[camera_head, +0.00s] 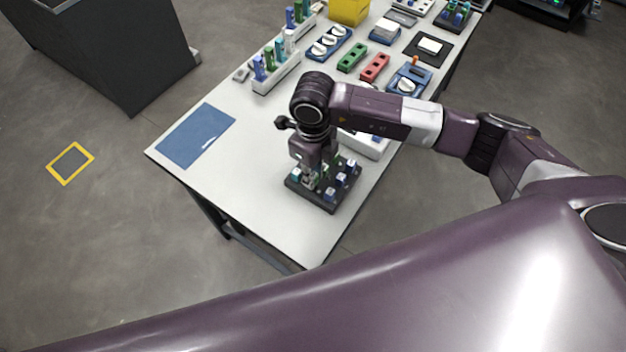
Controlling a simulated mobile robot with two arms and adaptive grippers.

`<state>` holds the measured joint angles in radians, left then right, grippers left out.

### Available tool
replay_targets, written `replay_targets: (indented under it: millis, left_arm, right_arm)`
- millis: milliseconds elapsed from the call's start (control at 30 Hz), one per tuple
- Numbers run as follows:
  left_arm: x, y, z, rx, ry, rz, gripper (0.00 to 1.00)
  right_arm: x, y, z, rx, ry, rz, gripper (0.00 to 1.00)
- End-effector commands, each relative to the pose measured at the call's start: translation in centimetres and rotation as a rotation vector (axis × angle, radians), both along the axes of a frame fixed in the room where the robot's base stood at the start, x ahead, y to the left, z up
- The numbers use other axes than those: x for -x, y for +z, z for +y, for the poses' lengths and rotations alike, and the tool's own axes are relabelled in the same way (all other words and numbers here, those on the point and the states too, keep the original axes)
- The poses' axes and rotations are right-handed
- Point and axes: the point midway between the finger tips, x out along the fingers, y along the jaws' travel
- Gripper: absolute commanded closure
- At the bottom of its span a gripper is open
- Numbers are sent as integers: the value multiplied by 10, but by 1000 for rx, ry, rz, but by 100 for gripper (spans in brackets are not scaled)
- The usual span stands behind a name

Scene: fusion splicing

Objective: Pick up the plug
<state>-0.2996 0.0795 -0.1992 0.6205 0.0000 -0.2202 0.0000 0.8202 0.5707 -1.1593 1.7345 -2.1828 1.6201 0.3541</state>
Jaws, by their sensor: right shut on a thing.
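My right gripper (309,179) points down over a dark tray (327,205) near the front end of the white table. The tray holds several small plugs with white or pale blue tops, such as one at its right side (341,182), and some green parts. The gripper is shut on a plug at the tray's left part. The held plug is small and mostly hidden by the fingers, and I cannot tell whether it is clear of the tray. My left gripper is not in view.
A blue mat (196,136) lies at the table's left corner. A white device (366,143) stands behind my right arm. White racks (275,76), red (375,67) and green blocks (351,57), and a yellow box (348,10) fill the far part. The table's front left is clear.

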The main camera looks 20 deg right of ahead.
Motion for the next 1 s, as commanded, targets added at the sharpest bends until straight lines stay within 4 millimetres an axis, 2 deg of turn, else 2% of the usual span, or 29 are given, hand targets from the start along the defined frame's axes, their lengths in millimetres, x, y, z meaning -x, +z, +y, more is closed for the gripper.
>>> replay_targets:
  millis: [300,500,700,1000]
  left_arm:
    - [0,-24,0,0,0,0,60]
    - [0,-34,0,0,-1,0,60]
    - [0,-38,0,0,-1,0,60]
    - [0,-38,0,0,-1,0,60]
  right_arm:
    - [-2,87,0,-2,3,-10,100]
    - [-1,136,1,-1,2,-6,100]
    - [-1,162,0,0,1,-2,100]
    - [0,170,0,0,1,0,100]
